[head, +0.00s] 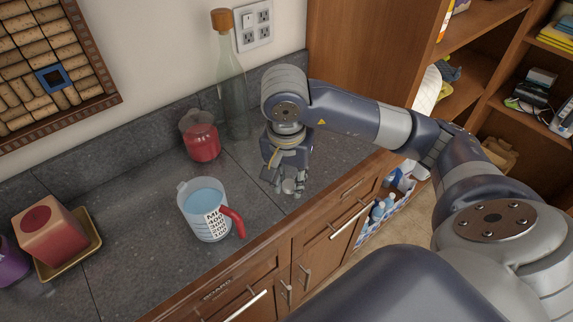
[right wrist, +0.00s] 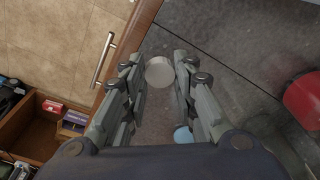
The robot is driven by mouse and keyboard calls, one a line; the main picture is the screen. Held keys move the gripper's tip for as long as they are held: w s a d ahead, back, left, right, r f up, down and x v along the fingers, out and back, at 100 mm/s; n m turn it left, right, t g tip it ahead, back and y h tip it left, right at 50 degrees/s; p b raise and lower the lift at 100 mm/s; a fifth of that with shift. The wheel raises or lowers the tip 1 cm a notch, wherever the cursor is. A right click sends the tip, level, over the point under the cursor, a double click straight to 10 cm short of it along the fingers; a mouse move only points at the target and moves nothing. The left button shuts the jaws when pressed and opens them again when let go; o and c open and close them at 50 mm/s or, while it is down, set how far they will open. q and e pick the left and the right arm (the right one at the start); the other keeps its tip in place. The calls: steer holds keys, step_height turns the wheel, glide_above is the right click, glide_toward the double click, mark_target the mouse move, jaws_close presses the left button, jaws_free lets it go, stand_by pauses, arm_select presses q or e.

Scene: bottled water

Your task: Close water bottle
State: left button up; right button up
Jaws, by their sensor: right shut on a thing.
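My right gripper (head: 282,183) is low over the counter near its front edge, fingers pointing down. It holds a small pale round piece, cap-like (head: 290,187), at its fingertips. In the right wrist view the pale round piece (right wrist: 159,72) lies between the two fingertips. I cannot tell if it is a loose cap or the top of a bottle. A light blue spot (right wrist: 183,134) shows lower between the fingers, mostly hidden. A tall clear glass bottle (head: 232,95) with a brown stopper (head: 222,20) stands upright against the back wall. My left gripper is not in view.
A measuring jug (head: 203,213) of blue liquid with a red handle stands left of my gripper. A red jar (head: 201,142) stands behind it. A red block (head: 50,235) sits on a tray at far left. A wooden cabinet (head: 360,40) rises at the right end.

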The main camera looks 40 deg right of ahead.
steer(key=shift+s+a+r, duration=0.1)
steer(key=shift+s+a, duration=0.2)
steer(key=shift+s, duration=0.25)
steer(key=shift+s+a+r, duration=0.1)
steer(key=shift+s+a, duration=0.2)
steer(key=shift+s, duration=0.2)
steer(key=a+n, duration=0.1)
steer(key=n, duration=0.1)
steer(key=a+n, duration=0.2)
steer(key=n, duration=0.1)
steer(key=a+n+y, duration=0.1)
steer(key=n, duration=0.2)
steer(key=shift+s+a+r+t, duration=0.1)
steer(key=shift+s+a+t, duration=0.1)
steer(key=shift+a+t, duration=0.1)
steer(key=shift+s+a+n, duration=0.2)
steer(key=shift+a+n, duration=0.3)
steer(key=shift+n, duration=0.7)
